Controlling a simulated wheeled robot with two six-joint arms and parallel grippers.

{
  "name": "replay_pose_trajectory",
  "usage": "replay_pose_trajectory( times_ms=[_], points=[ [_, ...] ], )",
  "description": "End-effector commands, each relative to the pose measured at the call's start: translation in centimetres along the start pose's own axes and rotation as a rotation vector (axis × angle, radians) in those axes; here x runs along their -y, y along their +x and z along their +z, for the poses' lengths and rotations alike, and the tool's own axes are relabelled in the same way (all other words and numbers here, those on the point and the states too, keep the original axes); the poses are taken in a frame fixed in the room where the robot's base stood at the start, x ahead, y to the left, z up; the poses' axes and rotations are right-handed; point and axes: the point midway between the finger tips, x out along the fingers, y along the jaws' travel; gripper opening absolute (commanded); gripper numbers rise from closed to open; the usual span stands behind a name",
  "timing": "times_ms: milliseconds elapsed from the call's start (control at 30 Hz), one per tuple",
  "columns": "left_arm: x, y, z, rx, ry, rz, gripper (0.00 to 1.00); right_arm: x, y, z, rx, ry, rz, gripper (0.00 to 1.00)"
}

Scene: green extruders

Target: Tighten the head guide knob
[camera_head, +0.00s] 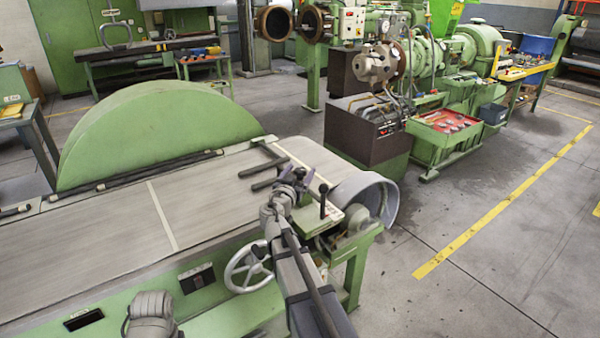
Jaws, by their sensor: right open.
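I cannot tell for sure whether this is the head guide knob. The grey belt (110,232) runs left from the end roller (382,200). A white handwheel (247,266) is on the machine's near side, left of my right forearm. My left arm shows only as a grey joint at the bottom left; its gripper is not visible.
A large green half-round guard (155,135) rises behind the belt. A green extruder with a red tool tray (447,121) stands at the back right. The floor at right is clear.

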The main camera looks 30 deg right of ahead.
Motion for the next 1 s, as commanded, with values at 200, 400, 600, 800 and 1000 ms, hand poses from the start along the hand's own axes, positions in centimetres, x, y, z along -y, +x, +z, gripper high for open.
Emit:
replay_pose_trajectory(
  times_ms=[200, 400, 600, 800, 1000],
  points=[
    [0.00, 0.00, 0.00, 0.000, 0.000, 0.000, 0.78, -0.02, 0.19, 0.00, 0.000, 0.000, 0.000, 0.78],
    [0.00, 0.00, 0.00, 0.000, 0.000, 0.000, 0.78, -0.01, 0.17, 0.00, 0.000, 0.000, 0.000, 0.65],
    [0.00, 0.00, 0.00, 0.000, 0.000, 0.000, 0.78, 0.00, 0.17, 0.00, 0.000, 0.000, 0.000, 0.43],
    [0.00, 0.00, 0.00, 0.000, 0.000, 0.000, 0.78, 0.00, 0.17, 0.00, 0.000, 0.000, 0.000, 0.20],
    [0.00, 0.00, 0.00, 0.000, 0.000, 0.000, 0.78, -0.01, 0.16, 0.00, 0.000, 0.000, 0.000, 0.00]
  ],
)
